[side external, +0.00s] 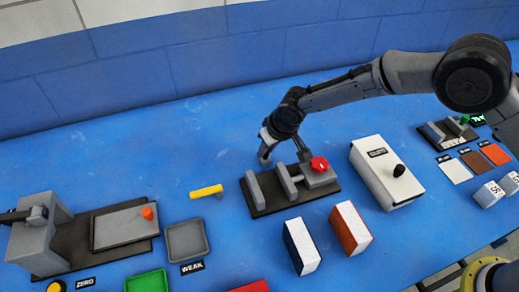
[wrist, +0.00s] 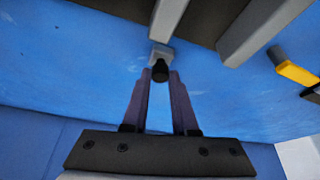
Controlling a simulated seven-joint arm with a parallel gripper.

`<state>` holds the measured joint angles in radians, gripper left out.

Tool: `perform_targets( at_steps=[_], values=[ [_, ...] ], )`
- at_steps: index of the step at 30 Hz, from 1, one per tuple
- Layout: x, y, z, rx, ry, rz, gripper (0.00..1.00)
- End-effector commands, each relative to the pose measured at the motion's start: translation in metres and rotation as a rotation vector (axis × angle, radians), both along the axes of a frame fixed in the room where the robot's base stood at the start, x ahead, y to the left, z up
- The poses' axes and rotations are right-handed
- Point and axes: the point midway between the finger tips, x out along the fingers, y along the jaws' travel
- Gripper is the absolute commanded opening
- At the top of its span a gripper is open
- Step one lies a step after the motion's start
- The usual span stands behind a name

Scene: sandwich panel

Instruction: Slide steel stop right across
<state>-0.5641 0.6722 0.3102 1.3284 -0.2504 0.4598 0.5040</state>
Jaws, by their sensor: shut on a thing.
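The steel stop (side external: 286,181) is a grey bar standing across a black base (side external: 275,207), between a second grey bar (side external: 257,190) on the left and a grey block with a red button (side external: 319,164) on the right. In the wrist view the stop (wrist: 168,18) ends in a grey block with a black knob (wrist: 160,71). My gripper (side external: 266,152) is at the far end of the stop. In the wrist view its fingers (wrist: 160,82) are shut on the black knob. In the side view the knob is hidden and the contact cannot be seen clearly.
A white box with a black knob (side external: 387,174) stands right of the base. A yellow handle (side external: 206,191) lies left. Two upright panels (side external: 302,247) (side external: 351,229) stand in front. Blue table is clear behind.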

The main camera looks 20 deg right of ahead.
Motion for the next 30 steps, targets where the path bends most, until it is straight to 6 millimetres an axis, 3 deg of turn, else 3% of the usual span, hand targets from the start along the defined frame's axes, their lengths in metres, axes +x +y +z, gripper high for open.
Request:
perform_targets(
  at_steps=[4,5,10,22,30],
  values=[
    [0.001,-0.007,0.0,-0.011,0.006,-0.007,0.0],
    [0.001,-0.007,0.0,-0.011,0.007,-0.008,0.28],
    [0.0,-0.006,0.0,-0.01,0.007,-0.007,0.56],
    [-0.002,-0.004,0.007,-0.007,0.004,-0.005,0.56],
    [-0.02,-0.009,0.055,-0.004,0.0,-0.004,0.56]
  ],
)
